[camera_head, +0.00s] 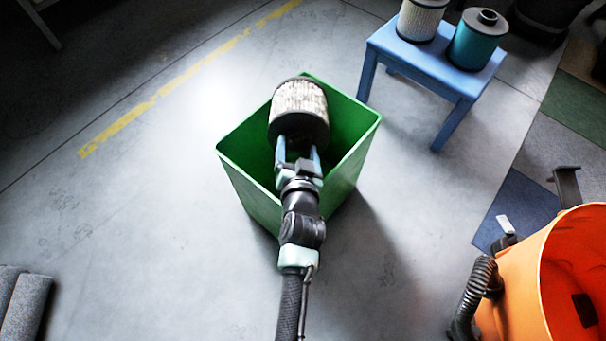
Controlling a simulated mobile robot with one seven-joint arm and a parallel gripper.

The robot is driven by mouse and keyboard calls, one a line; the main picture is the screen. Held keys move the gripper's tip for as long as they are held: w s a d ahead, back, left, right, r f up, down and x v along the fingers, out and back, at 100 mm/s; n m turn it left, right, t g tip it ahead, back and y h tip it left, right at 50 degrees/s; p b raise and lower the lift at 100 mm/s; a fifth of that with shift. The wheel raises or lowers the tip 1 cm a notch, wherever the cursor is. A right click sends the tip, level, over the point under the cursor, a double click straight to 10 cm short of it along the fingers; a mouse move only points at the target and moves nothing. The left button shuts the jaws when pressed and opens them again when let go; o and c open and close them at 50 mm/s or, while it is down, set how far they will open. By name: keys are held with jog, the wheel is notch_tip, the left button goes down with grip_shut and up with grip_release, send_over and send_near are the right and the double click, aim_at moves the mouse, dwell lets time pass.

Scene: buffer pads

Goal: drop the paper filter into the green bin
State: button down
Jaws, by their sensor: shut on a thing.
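The paper filter (299,101) is a pleated, off-white cylinder with dark end caps. My gripper (298,152) is shut on its near end. The filter is over the open green bin (243,192), within the outline of its rim as seen from above; its exact height over the rim is hard to tell. The green bin is square and stands on the grey floor. My arm reaches in over the bin's near side and hides part of its near wall and inside. The part of the bin under the filter is hidden.
A blue stool (416,63) at the upper right bears a white filter (421,18) and a teal filter (477,42). An orange tub (507,290) with a black hose (474,294) is at the lower right. Grey rolls (22,306) lie at the lower left. The floor left of the bin is clear.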

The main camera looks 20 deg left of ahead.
jog(key=shift+f, duration=0.55)
jog(key=shift+c, duration=0.2)
grip_release()
jog(key=shift+o, duration=0.2)
jog(key=shift+f, duration=0.1)
jog(key=p+v, duration=0.4)
jog(key=v, duration=0.9)
jog(key=shift+w+r, duration=0.1)
jog(key=shift+r, duration=0.1)
